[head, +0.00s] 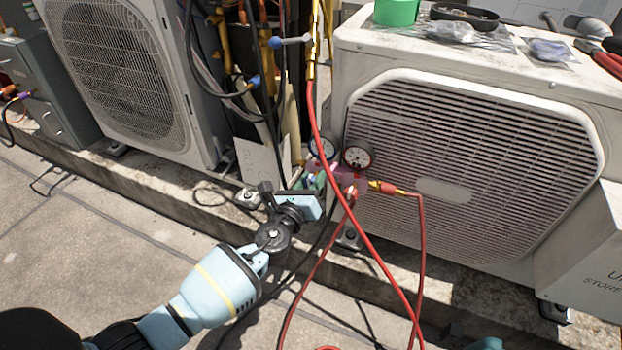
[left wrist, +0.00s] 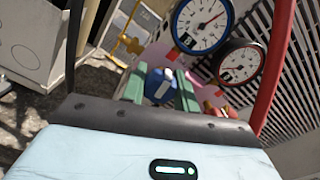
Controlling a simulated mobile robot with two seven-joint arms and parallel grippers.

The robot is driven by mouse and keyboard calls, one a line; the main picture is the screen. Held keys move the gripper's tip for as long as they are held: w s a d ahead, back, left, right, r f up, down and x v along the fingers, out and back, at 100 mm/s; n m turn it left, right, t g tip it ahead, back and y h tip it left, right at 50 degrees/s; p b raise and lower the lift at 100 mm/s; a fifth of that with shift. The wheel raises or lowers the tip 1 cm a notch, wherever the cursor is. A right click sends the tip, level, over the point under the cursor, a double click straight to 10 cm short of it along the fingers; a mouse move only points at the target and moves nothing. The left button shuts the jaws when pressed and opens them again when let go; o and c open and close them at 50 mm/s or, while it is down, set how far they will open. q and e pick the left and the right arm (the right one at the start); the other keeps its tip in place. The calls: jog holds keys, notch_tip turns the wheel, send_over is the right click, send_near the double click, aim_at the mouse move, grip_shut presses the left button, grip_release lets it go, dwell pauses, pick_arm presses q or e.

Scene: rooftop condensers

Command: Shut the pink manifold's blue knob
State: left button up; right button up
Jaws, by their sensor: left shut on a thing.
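The pink manifold (head: 347,176) hangs in front of the right condenser's grille, with a blue-rimmed gauge (head: 322,148) and a red-rimmed gauge (head: 357,155) above it. In the left wrist view the blue knob (left wrist: 161,86), with a white bar on its face, sits between the green fingertips of my left gripper (left wrist: 160,90). The left gripper (head: 311,184) is shut on the knob at the manifold's left side. In the head view the gripper mostly hides the knob. My right gripper does not show.
Red hoses (head: 372,255) run down from and in front of the manifold. Black cables and pipes stand between the left condenser (head: 125,70) and right condenser (head: 470,160). A green roll (head: 396,12) and tools lie on the right condenser. The paving at left is mostly clear.

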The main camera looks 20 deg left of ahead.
aim_at(309, 184)
pick_arm(q)
jog(key=shift+m, duration=0.8)
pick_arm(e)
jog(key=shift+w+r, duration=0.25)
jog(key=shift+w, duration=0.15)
pick_arm(q)
jog(key=o, duration=1)
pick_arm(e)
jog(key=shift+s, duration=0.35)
pick_arm(q)
jog(key=s+p, duration=0.2)
jog(key=s, duration=0.4)
jog(key=shift+s+a, duration=0.15)
jog(key=shift+s, duration=0.75)
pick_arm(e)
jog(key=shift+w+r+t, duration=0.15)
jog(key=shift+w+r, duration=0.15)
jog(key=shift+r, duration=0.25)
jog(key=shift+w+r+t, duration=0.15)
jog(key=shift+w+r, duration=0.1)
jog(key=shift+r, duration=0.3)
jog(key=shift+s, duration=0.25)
